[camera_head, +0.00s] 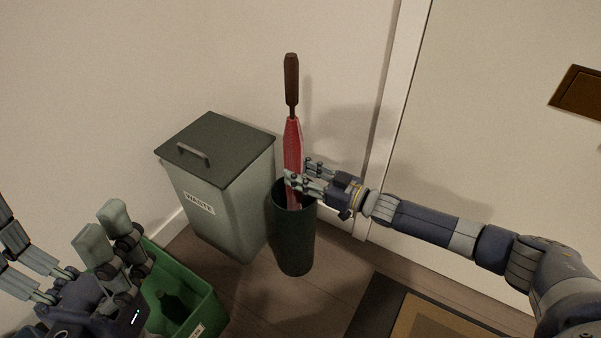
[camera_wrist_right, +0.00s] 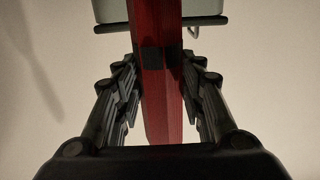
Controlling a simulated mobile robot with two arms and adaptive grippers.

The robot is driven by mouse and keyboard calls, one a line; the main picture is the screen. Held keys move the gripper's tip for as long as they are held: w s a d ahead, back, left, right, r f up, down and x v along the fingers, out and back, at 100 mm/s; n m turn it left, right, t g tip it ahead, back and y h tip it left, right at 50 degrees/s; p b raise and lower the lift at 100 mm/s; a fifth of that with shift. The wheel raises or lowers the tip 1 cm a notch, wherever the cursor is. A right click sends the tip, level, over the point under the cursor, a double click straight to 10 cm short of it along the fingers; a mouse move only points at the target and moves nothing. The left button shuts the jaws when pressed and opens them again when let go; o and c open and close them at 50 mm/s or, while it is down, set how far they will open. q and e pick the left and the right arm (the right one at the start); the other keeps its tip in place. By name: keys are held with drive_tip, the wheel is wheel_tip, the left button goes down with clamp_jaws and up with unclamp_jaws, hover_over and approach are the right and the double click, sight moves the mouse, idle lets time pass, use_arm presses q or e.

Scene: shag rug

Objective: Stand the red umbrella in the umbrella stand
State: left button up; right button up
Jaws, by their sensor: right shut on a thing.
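The red umbrella (camera_head: 292,140) has a dark brown handle that points up. It is close to upright in the head view, with its lower part inside the dark umbrella stand (camera_head: 294,244). The stand hides its tip. My right gripper (camera_head: 290,183) is shut on the umbrella just above the stand's rim. In the right wrist view, the red umbrella (camera_wrist_right: 158,85) passes between the two fingers of my right gripper (camera_wrist_right: 160,92). My left gripper (camera_head: 62,258) is at the lower left, empty and away from the umbrella, with its fingers spread apart.
A waste bin (camera_head: 225,205) with a dark lid stands just left of the stand. A green crate (camera_head: 205,300) holding a dark bottle is at the lower left. A doormat (camera_head: 440,320) lies at the lower right. The wall and door frame are close behind.

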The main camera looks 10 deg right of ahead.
drive_tip(key=o, duration=1.4)
drive_tip(key=shift+r, duration=0.1)
drive_tip(key=v, duration=1.2)
